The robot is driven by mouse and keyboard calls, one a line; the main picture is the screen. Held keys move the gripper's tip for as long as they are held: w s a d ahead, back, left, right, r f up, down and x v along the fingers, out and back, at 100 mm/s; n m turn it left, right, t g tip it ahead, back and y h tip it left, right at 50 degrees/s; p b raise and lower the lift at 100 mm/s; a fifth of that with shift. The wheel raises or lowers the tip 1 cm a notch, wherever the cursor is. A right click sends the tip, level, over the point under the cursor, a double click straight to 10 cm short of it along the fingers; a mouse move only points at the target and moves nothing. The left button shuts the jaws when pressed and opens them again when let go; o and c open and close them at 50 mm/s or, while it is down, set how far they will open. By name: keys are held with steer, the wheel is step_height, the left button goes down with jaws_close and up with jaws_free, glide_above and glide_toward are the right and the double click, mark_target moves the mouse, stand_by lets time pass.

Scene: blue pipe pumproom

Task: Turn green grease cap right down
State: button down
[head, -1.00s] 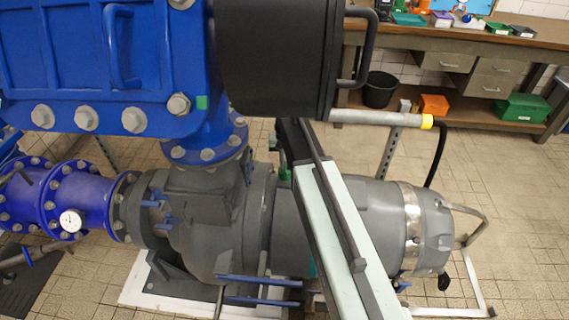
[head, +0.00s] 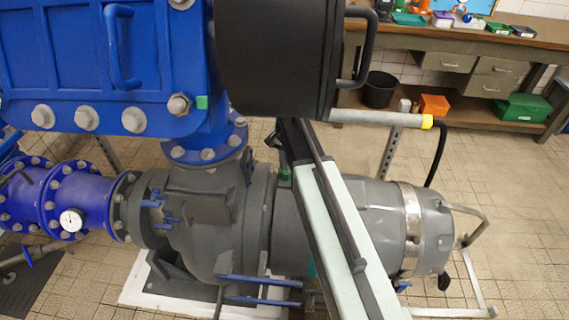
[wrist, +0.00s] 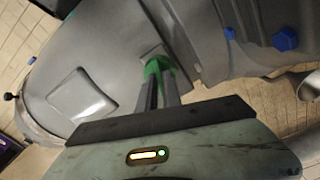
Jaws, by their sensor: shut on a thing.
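The green grease cap (wrist: 156,66) sits on a small raised pad of the grey pump housing, in the upper middle of the wrist view. My gripper (wrist: 160,80) points at the housing, with its two dark fingers shut on the cap and partly covering it. In the head view a bit of the green cap (head: 285,173) shows beside my gripper (head: 281,160), near the top of the grey housing. My arm hides part of the housing there.
A large black cylinder (head: 275,55) hangs above my gripper. A blue pipe (head: 85,195) with a round gauge (head: 71,220) is at the left. Blue bolts (wrist: 285,39) show on the housing. A workbench (head: 470,45) stands behind; tiled floor at the right is open.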

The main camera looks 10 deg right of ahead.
steer(key=shift+w, duration=0.1)
steer(key=c, duration=1.5)
jaws_free()
step_height(320, 180, up, 8)
steer(key=p, duration=0.8)
steer(key=shift+f, duration=0.1)
steer(key=shift+s+a+r+n+p, duration=0.1)
steer(key=shift+s+r+n+p, duration=0.45)
steer(key=shift+s+n, duration=1.35)
steer(key=shift+s+a+r+n+p, duration=0.1)
steer(key=shift+s+r+n+p, duration=0.5)
steer(key=shift+s, duration=2.45)
steer(key=shift+s+a+r+n+p, duration=0.1)
steer(key=shift+s+r+n+p, duration=0.4)
steer(key=shift+s+n, duration=1.45)
